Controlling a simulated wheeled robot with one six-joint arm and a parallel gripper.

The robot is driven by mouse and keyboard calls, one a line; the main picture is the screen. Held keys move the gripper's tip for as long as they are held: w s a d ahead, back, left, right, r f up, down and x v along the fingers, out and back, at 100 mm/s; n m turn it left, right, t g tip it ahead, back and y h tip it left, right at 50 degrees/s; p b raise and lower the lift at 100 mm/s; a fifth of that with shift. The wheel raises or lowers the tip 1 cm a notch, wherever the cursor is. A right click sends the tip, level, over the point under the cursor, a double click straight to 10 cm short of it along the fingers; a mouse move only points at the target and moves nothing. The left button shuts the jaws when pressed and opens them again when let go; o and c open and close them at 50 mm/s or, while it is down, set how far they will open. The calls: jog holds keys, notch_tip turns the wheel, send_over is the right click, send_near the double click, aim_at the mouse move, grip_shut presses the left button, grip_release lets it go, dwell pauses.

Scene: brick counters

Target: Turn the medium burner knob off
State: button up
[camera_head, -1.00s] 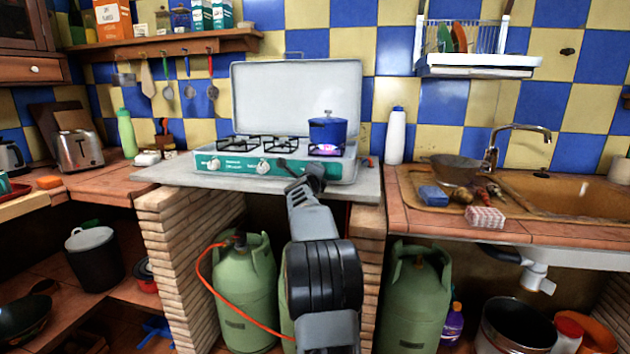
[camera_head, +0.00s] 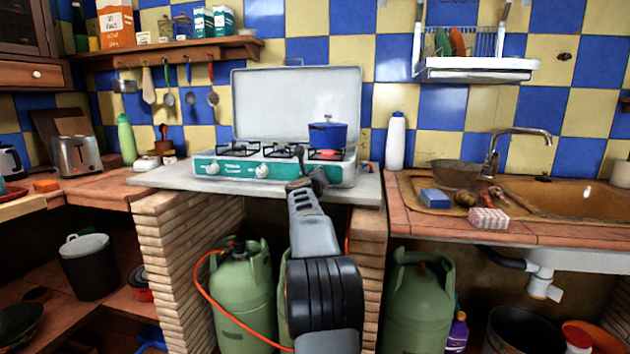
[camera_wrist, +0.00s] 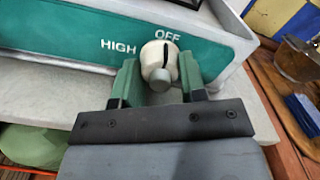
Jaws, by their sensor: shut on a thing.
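The stove (camera_head: 290,172) is a camping hob with a green front panel and raised white lid. A white left knob (camera_head: 212,169) and white middle knob (camera_head: 262,170) show on the panel. My gripper (camera_head: 312,180) is at the panel's right part and hides the knob there. In the wrist view, my gripper (camera_wrist: 159,77) has its green fingers on both sides of that cream knob (camera_wrist: 157,58), shut on it. The knob's black line points up towards the OFF mark; HIGH is printed to its left.
The stove stands on a grey slab (camera_head: 160,178) over brick pillars. Green gas bottles (camera_head: 243,300) with an orange hose stand below.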

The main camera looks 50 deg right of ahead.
jog(key=shift+s+d+f+m, duration=0.1)
jog(key=shift+m, duration=0.2)
jog(key=o, duration=0.7)
jog(key=shift+o, duration=1.1)
jog(key=b+v, duration=0.1)
jog(key=v, duration=1.3)
